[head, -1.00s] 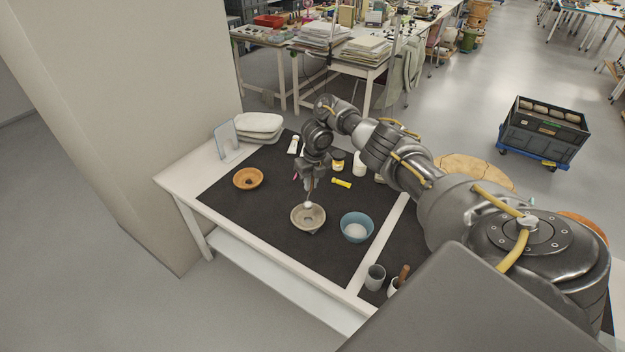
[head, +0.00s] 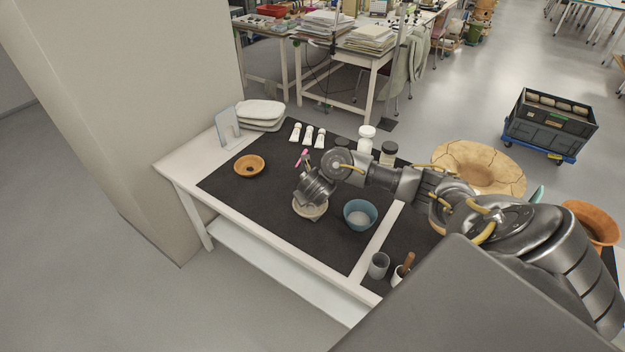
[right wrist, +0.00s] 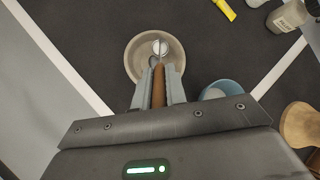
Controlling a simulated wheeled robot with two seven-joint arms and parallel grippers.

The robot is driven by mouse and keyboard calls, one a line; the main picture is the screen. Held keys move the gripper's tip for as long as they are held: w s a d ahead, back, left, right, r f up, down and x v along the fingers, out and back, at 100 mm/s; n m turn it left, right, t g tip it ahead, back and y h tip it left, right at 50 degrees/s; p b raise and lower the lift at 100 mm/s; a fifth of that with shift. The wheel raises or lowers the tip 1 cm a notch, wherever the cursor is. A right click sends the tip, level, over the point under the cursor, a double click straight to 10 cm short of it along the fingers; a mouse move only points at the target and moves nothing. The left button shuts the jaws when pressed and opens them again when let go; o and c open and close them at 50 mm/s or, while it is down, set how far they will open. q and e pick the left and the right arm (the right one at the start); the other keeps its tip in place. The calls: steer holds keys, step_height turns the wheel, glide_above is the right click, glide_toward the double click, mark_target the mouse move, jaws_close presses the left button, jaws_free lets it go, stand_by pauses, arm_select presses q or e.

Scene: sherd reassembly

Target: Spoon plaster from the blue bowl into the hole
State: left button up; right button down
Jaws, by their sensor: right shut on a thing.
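The blue bowl (head: 347,222) holds white plaster and stands on the dark mat. It also shows partly in the right wrist view (right wrist: 222,87), behind my gripper. A beige bowl (head: 321,214) stands left of it, partly covered by my wrist in the head view. My right gripper (right wrist: 158,84) is shut on the brown handle of a spoon (right wrist: 159,92). The spoon's pale head (right wrist: 160,47) appears over the beige bowl's inside; its height above the bottom cannot be told. An orange dish (head: 249,172) with a dark centre sits at left. My left gripper is out of view.
A grey cup (head: 378,266) and a cup with a brown handle (head: 400,275) stand near the front right. White tubes (head: 308,134) and jars (head: 366,139) line the mat's back. The mat's left front is clear.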

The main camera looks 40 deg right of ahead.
steer(key=s+a+f+t+h+b, duration=0.1)
steer(key=f+t+h+b, duration=0.1)
steer(key=b, duration=0.5)
steer(key=s+a+f+t+h+b, duration=0.2)
steer(key=b, duration=0.5)
steer(key=shift+s+t, duration=0.1)
steer(key=shift+t, duration=0.3)
stand_by(0.5)
